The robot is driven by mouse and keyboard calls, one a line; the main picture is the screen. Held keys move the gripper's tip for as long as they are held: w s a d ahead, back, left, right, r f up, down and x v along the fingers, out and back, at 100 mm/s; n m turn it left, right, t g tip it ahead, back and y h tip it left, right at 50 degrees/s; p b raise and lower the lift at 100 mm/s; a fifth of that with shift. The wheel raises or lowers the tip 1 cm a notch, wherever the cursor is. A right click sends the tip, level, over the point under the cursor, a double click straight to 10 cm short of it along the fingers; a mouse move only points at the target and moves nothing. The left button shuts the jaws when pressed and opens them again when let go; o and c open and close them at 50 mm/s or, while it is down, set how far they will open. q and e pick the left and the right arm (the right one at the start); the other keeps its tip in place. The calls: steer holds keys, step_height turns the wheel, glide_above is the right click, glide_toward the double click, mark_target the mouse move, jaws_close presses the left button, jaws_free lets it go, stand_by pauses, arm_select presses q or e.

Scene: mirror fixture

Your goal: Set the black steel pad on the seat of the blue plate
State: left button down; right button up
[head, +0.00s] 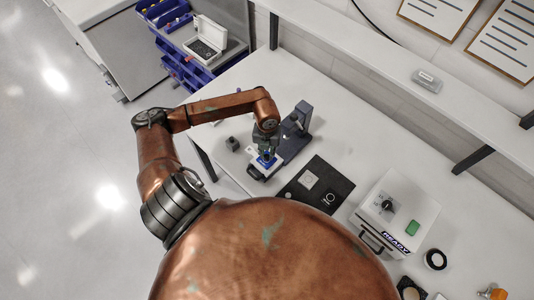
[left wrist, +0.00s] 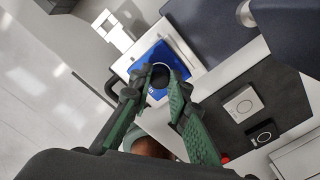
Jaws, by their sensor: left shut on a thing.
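The blue plate (left wrist: 149,60) sits on a white base at the foot of a dark blue-grey fixture (head: 297,130); in the head view the plate (head: 266,160) is a small blue patch below my left gripper. My left gripper (left wrist: 165,82), with green fingers, is over the plate and shut on the small round black steel pad (left wrist: 161,75). The fingers and pad cover part of the plate's middle, where a dark round area shows. I cannot tell whether the pad touches the seat. My left gripper also shows in the head view (head: 265,148). My right gripper is not in view.
A black mat (head: 318,190) with a light square piece (head: 309,180) and a ring lies right of the fixture. A white box (head: 400,215) with a READY display stands farther right. A shelf runs behind the table.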

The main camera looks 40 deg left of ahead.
arm_select(q)
steer(key=shift+f+b, duration=0.4)
steer(key=shift+b, duration=0.05)
steer(key=c, duration=1.7)
jaws_free()
steer(key=shift+c, duration=0.2)
steer(key=shift+r, duration=0.1)
step_height(320, 180, up, 12)
